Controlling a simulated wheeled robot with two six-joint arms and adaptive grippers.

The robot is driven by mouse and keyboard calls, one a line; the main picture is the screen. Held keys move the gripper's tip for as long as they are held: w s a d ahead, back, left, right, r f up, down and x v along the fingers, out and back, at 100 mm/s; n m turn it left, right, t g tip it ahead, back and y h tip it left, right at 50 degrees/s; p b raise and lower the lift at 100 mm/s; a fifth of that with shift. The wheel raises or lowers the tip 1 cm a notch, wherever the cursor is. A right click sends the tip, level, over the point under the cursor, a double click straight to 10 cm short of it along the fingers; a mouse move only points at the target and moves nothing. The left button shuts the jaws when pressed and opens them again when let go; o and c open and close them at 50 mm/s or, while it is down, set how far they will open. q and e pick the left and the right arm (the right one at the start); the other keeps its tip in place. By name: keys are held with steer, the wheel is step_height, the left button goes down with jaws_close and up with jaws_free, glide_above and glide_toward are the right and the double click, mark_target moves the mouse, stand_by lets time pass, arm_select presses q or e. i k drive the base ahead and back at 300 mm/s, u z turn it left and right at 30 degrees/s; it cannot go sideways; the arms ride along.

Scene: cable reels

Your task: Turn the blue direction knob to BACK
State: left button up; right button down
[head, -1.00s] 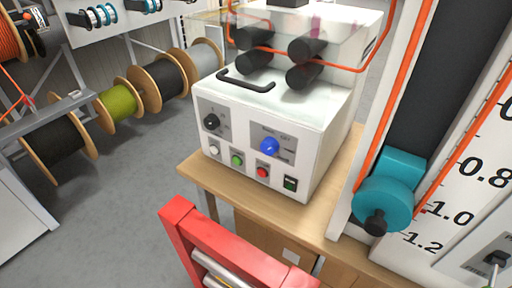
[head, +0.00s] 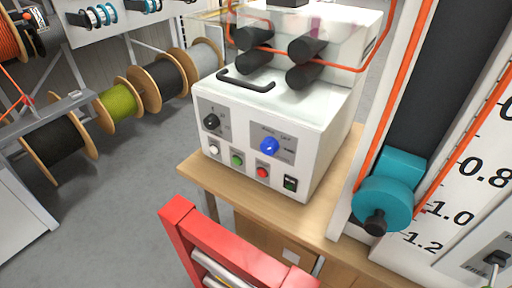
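The blue direction knob (head: 269,146) sits on a grey plate on the front of a white control box (head: 258,110). Small lettering surrounds the knob; it is too small to read surely, and I cannot tell which mark the knob points to. Neither of my grippers shows in the head view, and nothing touches the knob.
The box stands on a wooden table (head: 325,222). A black knob (head: 211,122), green button (head: 237,160), red button (head: 263,172) and black rocker switch (head: 290,183) share its front. A red frame (head: 235,250) stands close in front; a teal block (head: 388,200) is at right.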

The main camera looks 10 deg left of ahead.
mark_target(270, 146)
steer(key=u, duration=0.05)
steer(key=k, duration=1.2)
steer(key=z, duration=0.7)
steer(key=i, duration=1.3)
steer(key=u, duration=0.65)
